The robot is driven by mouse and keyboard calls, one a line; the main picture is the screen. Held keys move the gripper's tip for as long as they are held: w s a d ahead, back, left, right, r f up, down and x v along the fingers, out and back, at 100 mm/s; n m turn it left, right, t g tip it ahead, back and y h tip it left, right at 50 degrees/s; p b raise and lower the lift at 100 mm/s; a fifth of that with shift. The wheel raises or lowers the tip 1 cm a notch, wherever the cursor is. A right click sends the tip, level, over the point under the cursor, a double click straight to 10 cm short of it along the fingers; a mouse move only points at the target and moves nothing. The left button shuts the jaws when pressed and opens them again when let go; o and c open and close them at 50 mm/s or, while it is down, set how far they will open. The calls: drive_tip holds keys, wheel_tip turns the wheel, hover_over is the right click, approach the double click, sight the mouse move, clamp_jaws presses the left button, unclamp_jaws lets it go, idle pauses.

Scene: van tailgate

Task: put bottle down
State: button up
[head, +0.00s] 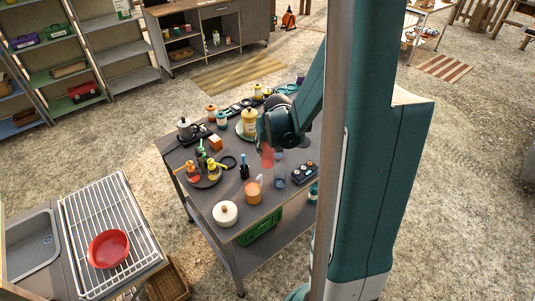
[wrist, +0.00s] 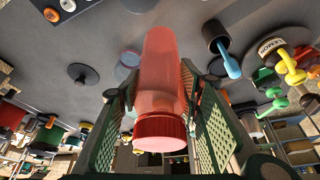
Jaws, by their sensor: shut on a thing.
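A translucent red bottle (wrist: 160,85) with a ribbed red cap (wrist: 160,134) is between the two fingers of my gripper (wrist: 160,110) in the wrist view. In the head view my gripper (head: 266,143) is over the dark grey cart top (head: 275,205), shut on the same bottle (head: 267,157). The bottle appears about upright, near a clear bluish glass (head: 279,170) and an orange mug (head: 254,192). I cannot tell whether the bottle's base touches the cart top.
A black button box (head: 304,173) is to the right. A dark cup (head: 244,171) and a round tray (head: 208,183) with spray bottles are to the left. Bare cart top shows near the front edge.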

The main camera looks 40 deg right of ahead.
sight(268, 153)
drive_tip(key=shift+f, duration=2.05)
drive_tip(key=shift+f+b, duration=0.2)
drive_tip(key=shift+b, duration=0.2)
drive_tip(key=o, duration=0.9)
drive_tip(key=shift+r, duration=0.35)
drive_tip(key=shift+p+v, duration=0.85)
drive_tip(key=shift+v, duration=4.95)
drive_tip(key=shift+a+r, duration=0.1)
drive_tip(key=shift+r, duration=0.05)
